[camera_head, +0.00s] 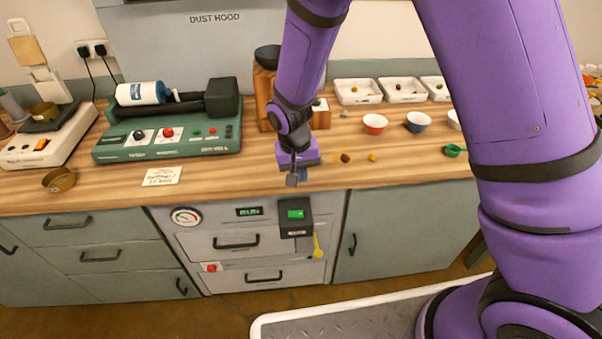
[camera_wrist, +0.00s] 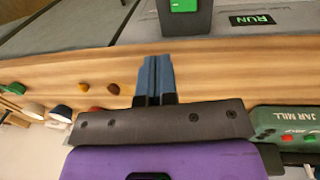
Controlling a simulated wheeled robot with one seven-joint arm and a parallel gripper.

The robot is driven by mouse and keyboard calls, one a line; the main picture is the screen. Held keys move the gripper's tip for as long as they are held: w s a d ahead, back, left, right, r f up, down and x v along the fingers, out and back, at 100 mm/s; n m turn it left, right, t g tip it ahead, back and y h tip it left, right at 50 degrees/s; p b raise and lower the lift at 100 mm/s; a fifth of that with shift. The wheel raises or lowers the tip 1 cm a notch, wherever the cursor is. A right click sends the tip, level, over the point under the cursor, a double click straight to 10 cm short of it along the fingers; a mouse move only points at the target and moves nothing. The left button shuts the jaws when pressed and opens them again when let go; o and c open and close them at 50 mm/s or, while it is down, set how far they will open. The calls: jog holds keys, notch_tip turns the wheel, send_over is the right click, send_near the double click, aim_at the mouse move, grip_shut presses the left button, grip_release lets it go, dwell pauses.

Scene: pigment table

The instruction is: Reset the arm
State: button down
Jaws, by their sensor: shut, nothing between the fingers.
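My purple arm reaches over the wooden counter (camera_head: 225,187) in the head view. My gripper (camera_head: 294,180) hangs near the counter's front edge, above the cabinet with the gauge. In the wrist view my gripper (camera_wrist: 155,80) shows two blue-grey fingers side by side, closed together with nothing between them. The fingertips point toward the counter's front edge. Part of the counter behind my arm is hidden in the head view.
A green jar mill (camera_head: 170,145) stands left of my gripper.

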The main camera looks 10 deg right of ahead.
jog(key=s+d+r+t+y, duration=0.1)
jog(key=d+r, duration=0.3)
jog(key=r, duration=0.4)
jog(key=s+d+r, duration=0.2)
jog(key=d+r, duration=0.2)
jog(key=r, duration=0.3)
jog(key=s+d+r+t+y, duration=0.1)
jog(key=d+r, duration=0.3)
jog(key=r, duration=0.4)
jog(key=s+d+r+t, duration=0.1)
jog(key=s+d+r, duration=0.4)
jog(key=s, duration=0.4)
jog(key=s+d+r+t, duration=0.2)
jog(key=s+d+r, duration=0.2)
jog(key=s, duration=0.5)
notch_tip(320, 180, up, 2)
jog(key=shift+s+d, duration=0.2)
jog(key=shift+d, duration=0.2)
